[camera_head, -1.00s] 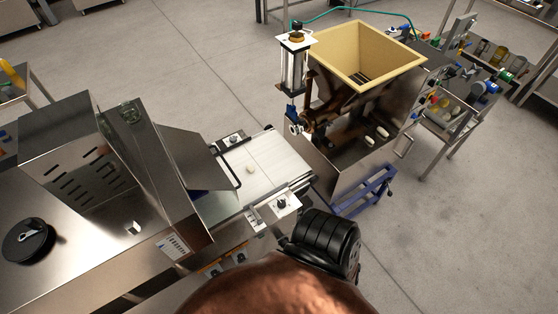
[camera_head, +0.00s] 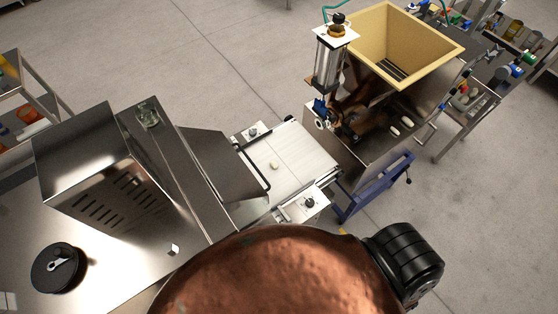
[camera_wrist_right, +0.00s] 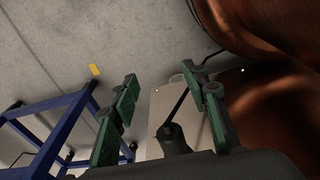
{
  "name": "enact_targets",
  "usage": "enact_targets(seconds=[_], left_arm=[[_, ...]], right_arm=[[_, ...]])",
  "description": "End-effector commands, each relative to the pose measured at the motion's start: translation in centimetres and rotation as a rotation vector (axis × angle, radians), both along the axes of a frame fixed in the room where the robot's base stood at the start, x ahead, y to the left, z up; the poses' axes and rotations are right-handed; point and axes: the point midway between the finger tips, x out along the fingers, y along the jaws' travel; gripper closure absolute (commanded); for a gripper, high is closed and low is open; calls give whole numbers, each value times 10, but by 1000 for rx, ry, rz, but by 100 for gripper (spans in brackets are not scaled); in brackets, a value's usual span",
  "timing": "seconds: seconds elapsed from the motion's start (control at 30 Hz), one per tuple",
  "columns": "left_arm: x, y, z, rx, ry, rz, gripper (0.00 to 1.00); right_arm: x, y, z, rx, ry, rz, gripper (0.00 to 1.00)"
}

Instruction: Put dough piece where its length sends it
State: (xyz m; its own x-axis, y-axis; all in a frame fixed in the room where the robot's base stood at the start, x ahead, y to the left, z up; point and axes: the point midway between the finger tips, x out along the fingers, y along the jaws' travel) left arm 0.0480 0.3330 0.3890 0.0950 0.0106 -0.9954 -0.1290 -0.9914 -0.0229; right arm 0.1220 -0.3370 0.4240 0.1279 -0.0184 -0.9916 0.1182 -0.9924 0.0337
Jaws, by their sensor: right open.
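A small pale dough piece (camera_head: 274,166) lies on the white conveyor belt (camera_head: 300,150) between the two machines in the head view. Behind the fingers are a pale panel and a dark knob or rod. In the head view neither gripper shows; a large copper-brown rounded shape and a black arm-like part fill the bottom.
A steel machine (camera_head: 110,180) with a black round knob stands at the left. The yellow hopper machine (camera_head: 400,50) stands at the back right on a blue frame (camera_head: 375,190). A side table (camera_head: 465,105) holds small items. Grey floor is open at the right.

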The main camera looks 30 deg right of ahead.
Motion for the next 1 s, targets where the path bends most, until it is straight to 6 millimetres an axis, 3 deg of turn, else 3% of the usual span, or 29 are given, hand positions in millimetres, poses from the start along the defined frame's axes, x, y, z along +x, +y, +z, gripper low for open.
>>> enact_targets(seconds=[0.03, 0.17, 0.3, 0.4, 0.5, 0.7, 1.0], left_arm=[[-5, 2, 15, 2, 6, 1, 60], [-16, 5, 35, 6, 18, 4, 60], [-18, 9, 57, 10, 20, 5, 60], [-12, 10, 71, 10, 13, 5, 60], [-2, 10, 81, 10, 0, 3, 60], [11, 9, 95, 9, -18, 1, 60], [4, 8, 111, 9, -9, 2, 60]], right_arm=[[21, -1, 32, 0, -21, -12, 58], [65, -3, 99, -3, -49, -37, 58], [106, -6, 183, -8, -81, -55, 58], [127, -9, 246, -11, -103, -65, 58], [139, -10, 295, -15, -119, -71, 58], [149, -13, 363, -20, -140, -79, 58], [156, -15, 444, -26, -175, -86, 58]])
